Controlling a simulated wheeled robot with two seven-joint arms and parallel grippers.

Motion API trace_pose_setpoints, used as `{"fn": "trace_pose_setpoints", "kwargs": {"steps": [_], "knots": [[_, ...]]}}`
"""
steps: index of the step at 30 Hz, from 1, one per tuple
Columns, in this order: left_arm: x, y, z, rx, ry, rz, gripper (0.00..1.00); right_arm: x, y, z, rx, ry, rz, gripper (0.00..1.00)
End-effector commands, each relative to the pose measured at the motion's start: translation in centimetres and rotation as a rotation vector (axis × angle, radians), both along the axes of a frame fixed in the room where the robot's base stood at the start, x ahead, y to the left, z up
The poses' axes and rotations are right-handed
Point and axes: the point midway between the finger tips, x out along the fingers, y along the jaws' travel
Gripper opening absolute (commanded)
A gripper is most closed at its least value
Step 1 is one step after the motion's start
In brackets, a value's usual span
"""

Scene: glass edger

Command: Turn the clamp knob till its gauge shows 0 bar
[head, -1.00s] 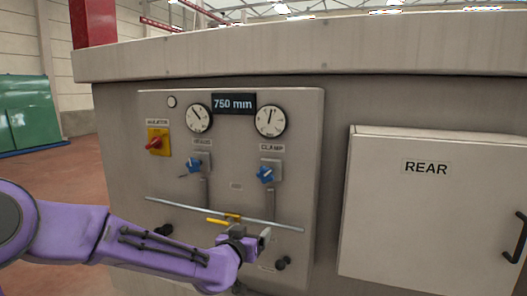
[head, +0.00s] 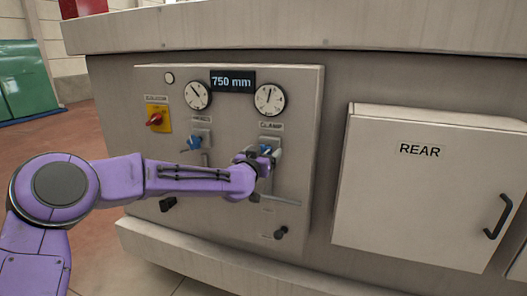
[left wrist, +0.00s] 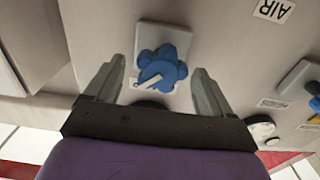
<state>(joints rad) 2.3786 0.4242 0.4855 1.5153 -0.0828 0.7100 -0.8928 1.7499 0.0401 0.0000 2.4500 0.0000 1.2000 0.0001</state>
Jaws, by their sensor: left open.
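The blue clamp knob (head: 265,149) sits below the CLAMP label on the grey panel. The clamp gauge (head: 270,99) is above it, with its needle pointing nearly straight up, slightly right; its numbers are too small to read. My left gripper (head: 262,156) is at the clamp knob and partly hides it. In the left wrist view the gripper (left wrist: 158,64) is open, with one finger on each side of the lobed knob (left wrist: 165,62). Gaps show between knob and fingers. A pale pointer marks the knob's face. My right gripper is out of view.
A second blue knob (head: 194,143) and gauge (head: 197,96) are to the left. A red and yellow isolator switch (head: 155,119) is farther left. A thin rail (head: 281,200) lies below, partly behind my arm. The REAR door (head: 425,200) stands at right.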

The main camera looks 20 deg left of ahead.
Motion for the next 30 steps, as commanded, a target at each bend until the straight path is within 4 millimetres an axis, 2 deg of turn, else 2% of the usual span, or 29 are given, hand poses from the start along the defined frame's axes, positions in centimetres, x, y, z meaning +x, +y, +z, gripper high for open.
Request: {"fn": "trace_pose_setpoints", "kwargs": {"steps": [3,8,9,20,30], "knots": [[0.0,0.0,0.0,0.0,0.0,0.0,0.83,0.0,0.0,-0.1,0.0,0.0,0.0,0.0],[0.0,0.0,0.0,0.0,0.0,0.0,0.31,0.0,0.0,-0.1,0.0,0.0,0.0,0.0],[0.0,0.0,0.0,0.0,0.0,0.0,0.27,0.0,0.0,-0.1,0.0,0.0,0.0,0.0],[0.0,0.0,-0.1,-0.053,0.002,0.0,0.27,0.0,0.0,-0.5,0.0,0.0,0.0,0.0],[0.0,0.2,-0.3,-0.299,0.008,0.001,0.27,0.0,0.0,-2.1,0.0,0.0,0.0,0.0]]}}
